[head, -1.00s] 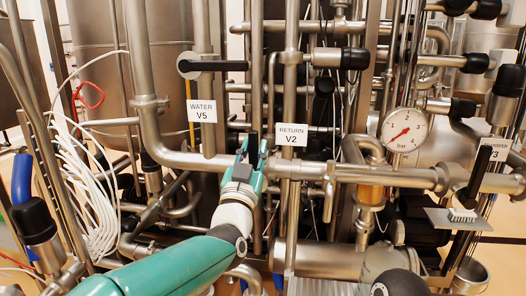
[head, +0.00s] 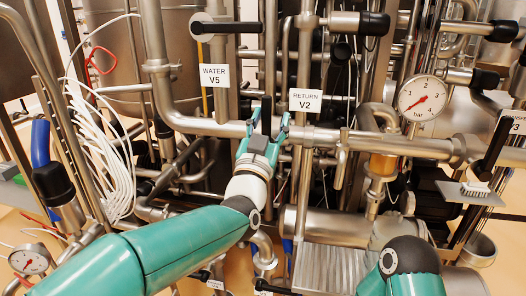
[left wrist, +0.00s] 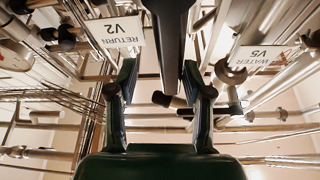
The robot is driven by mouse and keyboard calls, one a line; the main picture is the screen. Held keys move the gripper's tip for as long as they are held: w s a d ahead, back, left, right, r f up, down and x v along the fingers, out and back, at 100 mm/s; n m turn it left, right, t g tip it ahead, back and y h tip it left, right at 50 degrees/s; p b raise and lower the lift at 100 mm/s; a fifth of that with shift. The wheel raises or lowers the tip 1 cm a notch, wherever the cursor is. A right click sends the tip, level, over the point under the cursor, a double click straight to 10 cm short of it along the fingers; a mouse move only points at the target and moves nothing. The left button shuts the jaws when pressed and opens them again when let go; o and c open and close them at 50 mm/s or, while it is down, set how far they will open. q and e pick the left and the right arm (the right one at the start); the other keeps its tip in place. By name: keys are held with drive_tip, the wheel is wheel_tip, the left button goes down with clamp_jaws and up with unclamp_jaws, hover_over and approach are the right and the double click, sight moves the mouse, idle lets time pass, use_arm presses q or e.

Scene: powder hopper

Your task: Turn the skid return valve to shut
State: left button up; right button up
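A black lever handle (head: 266,112) stands upright beside the white RETURN V2 label (head: 306,100), on the pipework in the middle of the head view. My left gripper (head: 263,130) is at this handle, with one finger on each side. In the left wrist view the dark handle (left wrist: 170,40) comes down between the two spread fingers (left wrist: 162,88), and gaps show on both sides. The RETURN V2 label (left wrist: 116,36) is upside down there. The valve body behind the handle is mostly hidden. Of my right arm only a teal and black part shows; its gripper is out of view.
Above left is the WATER V5 label (head: 214,75) with a level black handle (head: 228,27). At right are a gauge (head: 422,98) and the V3 handle (head: 497,143). Pipes crowd around the gripper. White cables (head: 100,150) hang at left.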

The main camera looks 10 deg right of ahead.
use_arm(q)
drive_tip(key=v, duration=1)
drive_tip(key=shift+s+f, duration=0.25)
